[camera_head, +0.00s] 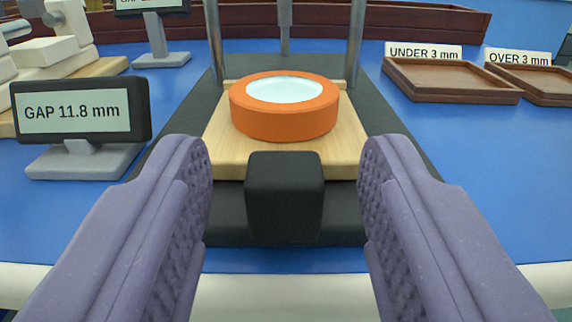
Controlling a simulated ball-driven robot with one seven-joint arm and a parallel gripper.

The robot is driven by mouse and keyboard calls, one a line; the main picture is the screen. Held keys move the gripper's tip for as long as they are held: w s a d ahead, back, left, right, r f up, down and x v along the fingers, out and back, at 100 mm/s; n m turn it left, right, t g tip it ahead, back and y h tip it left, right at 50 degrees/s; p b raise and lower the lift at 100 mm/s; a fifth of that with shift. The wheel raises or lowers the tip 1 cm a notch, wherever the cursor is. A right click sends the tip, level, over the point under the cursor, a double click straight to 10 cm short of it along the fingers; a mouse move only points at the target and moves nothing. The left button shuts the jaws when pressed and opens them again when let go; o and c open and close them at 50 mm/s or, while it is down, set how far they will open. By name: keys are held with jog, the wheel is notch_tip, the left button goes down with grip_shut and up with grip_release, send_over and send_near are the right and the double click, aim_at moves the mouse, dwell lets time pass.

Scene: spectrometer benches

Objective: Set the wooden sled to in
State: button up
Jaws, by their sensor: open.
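The wooden sled (225,155) is a light wood plate on a dark base (400,175), between upright metal posts. An orange ring with a pale, glossy top (285,115) sits on it. A black block-shaped handle (285,195) stands at the sled's near edge. My gripper (284,165) is open, with its two purple ridged fingers to the left and right of the black handle. Visible gaps lie between the handle and both fingers, and nothing is held.
A display reading "GAP 11.8 mm" (75,112) stands at left, near the left finger. Wooden trays labelled "UNDER 3 mm" (450,82) and "OVER 3 mm" (540,82) lie at right. A pale device (65,45) and another display (155,8) are behind. Blue bench (480,150) is clear at right.

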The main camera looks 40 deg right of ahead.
aim_at(282, 116)
jog(key=shift+c, duration=0.5)
grip_shut()
jog(key=b+x, duration=0.1)
jog(key=x, duration=0.1)
jog(key=b+x, duration=0.1)
jog(key=x, duration=0.1)
jog(key=b+x, duration=0.2)
jog(key=shift+w+d+f, duration=0.15)
jog(key=shift+f, duration=0.1)
jog(key=shift+w+d+r, duration=0.2)
jog(key=shift+w, duration=0.2)
jog(key=shift+o, duration=0.5)
grip_release()
jog(key=shift+s+a, duration=0.1)
jog(key=p+v, duration=0.2)
jog(key=v, duration=0.5)
jog(key=shift+s+a, duration=0.15)
jog(key=shift+s, duration=0.1)
